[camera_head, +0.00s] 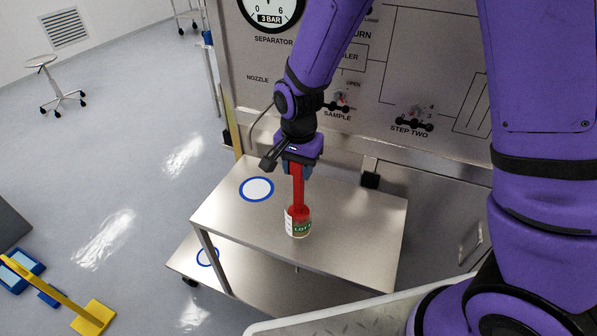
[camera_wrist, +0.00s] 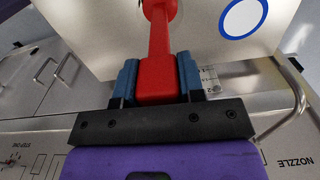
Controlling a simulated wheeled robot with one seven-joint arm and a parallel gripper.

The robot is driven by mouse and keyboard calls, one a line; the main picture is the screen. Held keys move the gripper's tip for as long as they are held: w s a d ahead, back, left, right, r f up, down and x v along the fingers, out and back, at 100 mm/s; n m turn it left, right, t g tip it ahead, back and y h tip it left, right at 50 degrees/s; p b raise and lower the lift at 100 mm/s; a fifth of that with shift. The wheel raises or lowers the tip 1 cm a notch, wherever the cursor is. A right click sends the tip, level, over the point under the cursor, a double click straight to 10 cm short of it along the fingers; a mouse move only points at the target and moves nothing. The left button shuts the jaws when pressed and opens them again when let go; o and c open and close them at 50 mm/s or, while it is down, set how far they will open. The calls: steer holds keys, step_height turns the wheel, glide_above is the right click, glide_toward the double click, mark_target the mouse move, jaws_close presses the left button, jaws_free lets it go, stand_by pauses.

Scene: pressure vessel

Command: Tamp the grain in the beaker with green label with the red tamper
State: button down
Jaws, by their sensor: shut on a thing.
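The red tamper (camera_head: 298,190) stands about upright, its lower end at the mouth of the beaker. My gripper (camera_head: 297,168) is shut on the top of its handle. In the wrist view the blue fingers of my gripper (camera_wrist: 158,82) clasp the red tamper (camera_wrist: 160,50) from both sides. The beaker (camera_head: 298,229) is clear, with a green label reading "LOT", and stands on the metal table (camera_head: 350,215). Brownish grain shows dimly through its wall. How far the tamper's head reaches into the grain is hard to tell. The beaker is mostly out of sight in the wrist view.
A blue-ringed white circle (camera_head: 257,189) marks the table left of the beaker and is empty. Another ring (camera_head: 207,256) lies on the lower shelf. The panel (camera_head: 370,110) with knobs stands close behind the table. The tabletop right of the beaker is clear.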

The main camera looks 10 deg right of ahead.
steer(key=shift+r, duration=4.35)
